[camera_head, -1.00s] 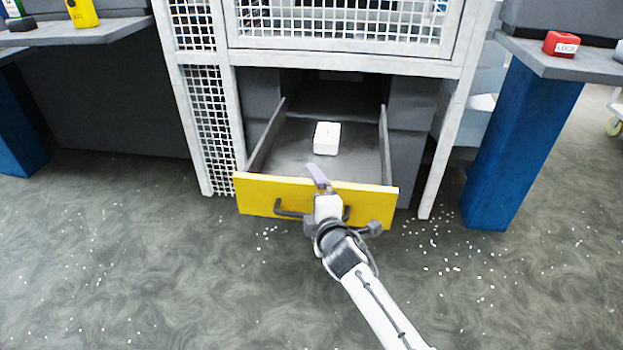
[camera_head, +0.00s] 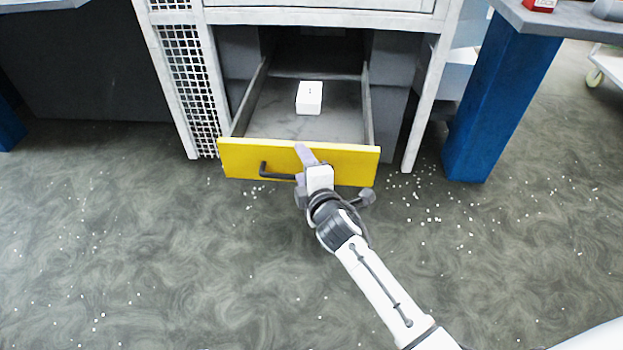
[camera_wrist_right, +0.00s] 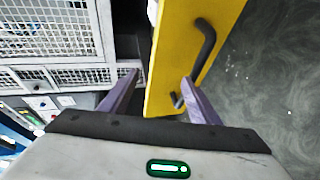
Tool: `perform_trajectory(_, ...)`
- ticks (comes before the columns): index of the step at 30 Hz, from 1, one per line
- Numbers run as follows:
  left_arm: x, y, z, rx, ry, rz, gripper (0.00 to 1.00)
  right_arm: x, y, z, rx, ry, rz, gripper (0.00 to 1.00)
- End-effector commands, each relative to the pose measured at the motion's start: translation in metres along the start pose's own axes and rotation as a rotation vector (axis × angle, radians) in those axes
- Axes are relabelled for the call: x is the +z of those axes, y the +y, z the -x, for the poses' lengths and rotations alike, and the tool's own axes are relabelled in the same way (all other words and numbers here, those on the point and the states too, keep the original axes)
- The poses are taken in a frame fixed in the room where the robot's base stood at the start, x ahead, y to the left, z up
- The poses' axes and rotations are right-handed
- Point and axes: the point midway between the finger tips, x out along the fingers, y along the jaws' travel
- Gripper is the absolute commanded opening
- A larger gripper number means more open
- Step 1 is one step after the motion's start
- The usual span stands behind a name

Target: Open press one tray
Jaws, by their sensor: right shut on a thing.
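The press tray (camera_head: 345,124) is a grey drawer with a yellow front, pulled well out of the grey opening under the caged press. Its yellow front (camera_head: 235,159) bears a dark bar handle (camera_head: 270,173). A white box (camera_head: 309,97) sits inside the tray. My right gripper (camera_head: 308,165) is at the middle of the front. In the right wrist view, the purple fingers of the gripper (camera_wrist_right: 160,92) lie either side of the yellow front (camera_wrist_right: 165,75), near one end of the handle (camera_wrist_right: 206,42). The exact contact is partly hidden. My left gripper is not in view.
White press legs (camera_head: 425,115) stand either side of the tray. A blue table leg (camera_head: 497,95) stands to the right, with a red block (camera_head: 540,4) on the grey top above. White bits (camera_head: 430,200) are scattered on the floor. The floor before the tray is mostly clear.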

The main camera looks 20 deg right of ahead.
Motion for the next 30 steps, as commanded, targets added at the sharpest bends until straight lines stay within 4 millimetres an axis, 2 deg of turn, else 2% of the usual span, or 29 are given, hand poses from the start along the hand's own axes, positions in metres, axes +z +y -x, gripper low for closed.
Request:
perform_trajectory(1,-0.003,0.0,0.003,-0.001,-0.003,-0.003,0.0,0.0,0.011,0.004,0.014,0.0,-0.002,0.31)
perform_trajectory(8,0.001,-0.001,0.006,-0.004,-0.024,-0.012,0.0,-0.001,0.004,0.021,0.004,0.001,-0.005,0.31)
perform_trajectory(30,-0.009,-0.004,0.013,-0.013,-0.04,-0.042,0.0,0.0,-0.004,0.071,-0.001,0.001,-0.007,0.31)
